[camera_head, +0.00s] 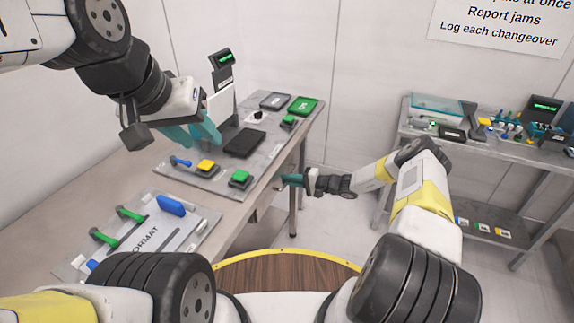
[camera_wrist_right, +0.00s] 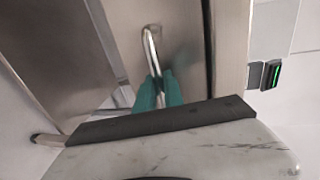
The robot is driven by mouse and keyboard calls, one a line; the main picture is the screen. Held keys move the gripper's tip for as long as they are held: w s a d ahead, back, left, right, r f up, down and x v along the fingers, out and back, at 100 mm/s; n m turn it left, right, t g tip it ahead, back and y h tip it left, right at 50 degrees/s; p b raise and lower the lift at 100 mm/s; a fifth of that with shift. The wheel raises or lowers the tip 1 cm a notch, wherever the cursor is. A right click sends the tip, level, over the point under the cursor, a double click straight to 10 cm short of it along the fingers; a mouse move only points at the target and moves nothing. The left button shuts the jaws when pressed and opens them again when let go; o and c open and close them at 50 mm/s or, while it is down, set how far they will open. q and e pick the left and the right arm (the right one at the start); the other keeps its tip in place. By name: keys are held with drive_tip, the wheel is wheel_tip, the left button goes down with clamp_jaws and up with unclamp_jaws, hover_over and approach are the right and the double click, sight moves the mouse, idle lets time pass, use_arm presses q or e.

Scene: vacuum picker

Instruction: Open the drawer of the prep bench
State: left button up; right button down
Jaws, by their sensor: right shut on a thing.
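The prep bench (camera_head: 226,187) runs along the left in the head view. The drawer's bright metal bar handle (camera_wrist_right: 149,42) shows in the right wrist view, on a grey metal front (camera_wrist_right: 182,35). My right gripper (camera_head: 290,180) is at the bench's right side in the head view. Its teal fingers (camera_wrist_right: 158,90) are shut on the lower part of the handle in the right wrist view. The grasped part is hidden between the fingers. The drawer is hard to make out in the head view. My left gripper (camera_head: 202,136) is open and empty above the bench top.
The bench top carries a dark pad (camera_head: 245,143), yellow and green buttons, a small screen and a format plate (camera_head: 140,238). A second table (camera_head: 480,148) with small parts stands at the right. Floor shows between the two.

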drive_tip(key=shift+d, duration=0.1)
drive_tip(key=f+v, duration=0.3)
drive_tip(key=v, duration=1.3)
drive_tip(key=d+f+v, duration=0.1)
drive_tip(key=f+v, duration=0.2)
drive_tip(key=v, duration=1.3)
drive_tip(key=shift+s+f, duration=0.3)
drive_tip(key=shift+f, duration=0.05)
drive_tip(key=c, duration=1.7)
unclamp_jaws()
drive_tip(key=shift+d, duration=0.1)
drive_tip(key=v, duration=0.7)
drive_tip(key=shift+s+d+r, duration=0.1)
drive_tip(key=shift+d+r, duration=0.05)
drive_tip(key=shift+d, duration=0.15)
